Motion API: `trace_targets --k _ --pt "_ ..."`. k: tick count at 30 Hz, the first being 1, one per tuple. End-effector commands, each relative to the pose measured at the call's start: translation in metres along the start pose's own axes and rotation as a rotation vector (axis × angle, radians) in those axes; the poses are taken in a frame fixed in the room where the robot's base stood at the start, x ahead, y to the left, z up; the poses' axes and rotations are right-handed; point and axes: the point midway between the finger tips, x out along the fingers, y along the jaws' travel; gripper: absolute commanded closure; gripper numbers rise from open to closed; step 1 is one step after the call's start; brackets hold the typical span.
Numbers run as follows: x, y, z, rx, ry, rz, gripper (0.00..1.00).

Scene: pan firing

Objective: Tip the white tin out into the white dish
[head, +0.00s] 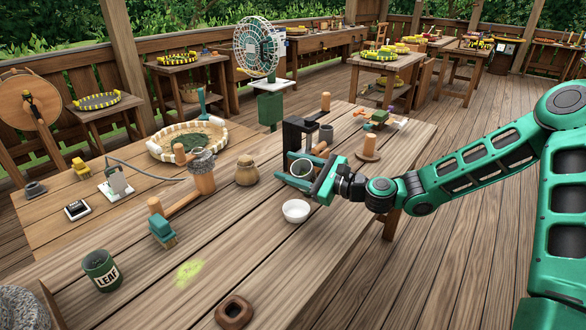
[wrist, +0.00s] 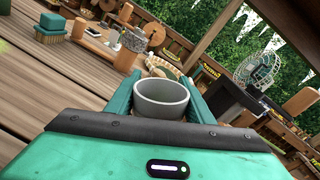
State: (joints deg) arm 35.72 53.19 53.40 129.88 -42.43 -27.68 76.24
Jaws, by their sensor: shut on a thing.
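The white tin (head: 301,169) is held between the fingers of my gripper (head: 303,179), which is shut on its sides. In the head view the tin is tilted, its round mouth facing the camera and its inside dark. The wrist view shows the tin (wrist: 162,97) between both fingers, its rim and grey inner wall visible; I cannot make out any contents. The white dish (head: 296,211) stands upright on the bench, just below and in front of the gripper in the head view. The tin is above the bench, apart from the dish. The dish does not show in the wrist view.
A dark stand (head: 297,130) and a grey cup (head: 326,133) are close behind the gripper. A round jar (head: 246,171) stands left of it, and a wooden peg on a base (head: 369,146) right. A green LEAF tin (head: 101,270) is at front left. Bench space before the dish is clear.

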Motion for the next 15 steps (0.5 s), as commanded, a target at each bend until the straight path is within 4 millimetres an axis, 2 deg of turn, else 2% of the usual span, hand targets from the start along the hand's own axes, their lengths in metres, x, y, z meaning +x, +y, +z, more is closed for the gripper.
trace_targets --k 15 --pt "0.001 0.008 -0.012 -0.630 0.063 0.001 0.79"
